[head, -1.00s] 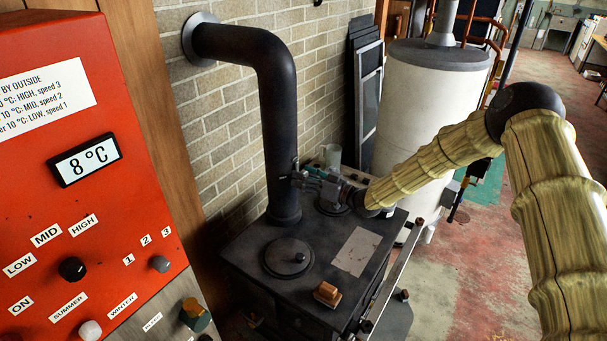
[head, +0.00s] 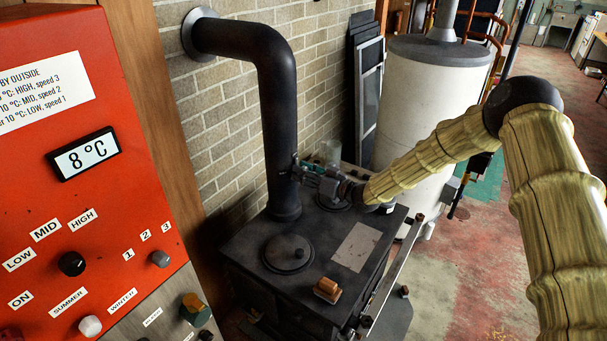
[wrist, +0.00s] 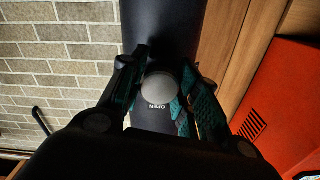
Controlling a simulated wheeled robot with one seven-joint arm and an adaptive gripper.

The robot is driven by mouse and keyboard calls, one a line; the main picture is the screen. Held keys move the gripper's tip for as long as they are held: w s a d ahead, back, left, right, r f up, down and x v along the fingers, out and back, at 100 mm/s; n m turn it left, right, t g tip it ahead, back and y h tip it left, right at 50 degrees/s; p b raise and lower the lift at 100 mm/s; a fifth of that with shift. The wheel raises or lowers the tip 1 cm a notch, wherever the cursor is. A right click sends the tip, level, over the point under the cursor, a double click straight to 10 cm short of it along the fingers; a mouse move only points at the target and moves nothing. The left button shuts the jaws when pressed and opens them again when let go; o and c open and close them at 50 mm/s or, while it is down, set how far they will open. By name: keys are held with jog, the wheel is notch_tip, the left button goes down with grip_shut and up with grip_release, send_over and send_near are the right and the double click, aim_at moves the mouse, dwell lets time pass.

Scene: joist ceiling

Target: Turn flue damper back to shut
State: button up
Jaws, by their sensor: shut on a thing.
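The black flue pipe (head: 278,115) rises from the stove top and bends into the brick wall; it also crosses the wrist view (wrist: 165,25). The flue damper's round grey knob (wrist: 160,94) shows in front of the pipe, with an upside-down OPEN label (wrist: 157,106) just below it. My gripper (head: 299,170) is at the right side of the pipe, above the stove. In the wrist view its teal-padded fingers (wrist: 160,88) stand on both sides of the knob, shut on it. The damper handle's exact angle is hidden by the fingers.
The black stove (head: 300,285) below carries a round lid (head: 288,253) and an orange-brown block (head: 327,290). A red control panel (head: 85,215) stands at the left. A white tank (head: 423,110) stands behind my arm. Open floor lies at the right.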

jog(key=shift+f+b, duration=0.15)
jog(key=shift+b, duration=0.2)
jog(key=n+b, duration=0.3)
jog(key=b, duration=0.1)
jog(key=shift+f+b, duration=0.15)
jog(key=shift+b, duration=0.15)
jog(key=n+b, duration=0.6)
jog(key=b, duration=0.2)
jog(key=shift+w+b, duration=0.1)
jog(key=shift+b, duration=0.3)
jog(key=n+b, duration=0.5)
jog(key=b, duration=0.2)
jog(key=shift+n, duration=0.3)
jog(key=n+b, duration=0.1)
jog(key=b, duration=0.1)
jog(key=n+b, duration=0.1)
jog(key=shift+r+n+b, duration=0.3)
jog(key=shift+n+b, duration=0.1)
jog(key=o, duration=1)
jog(key=shift+d, duration=0.15)
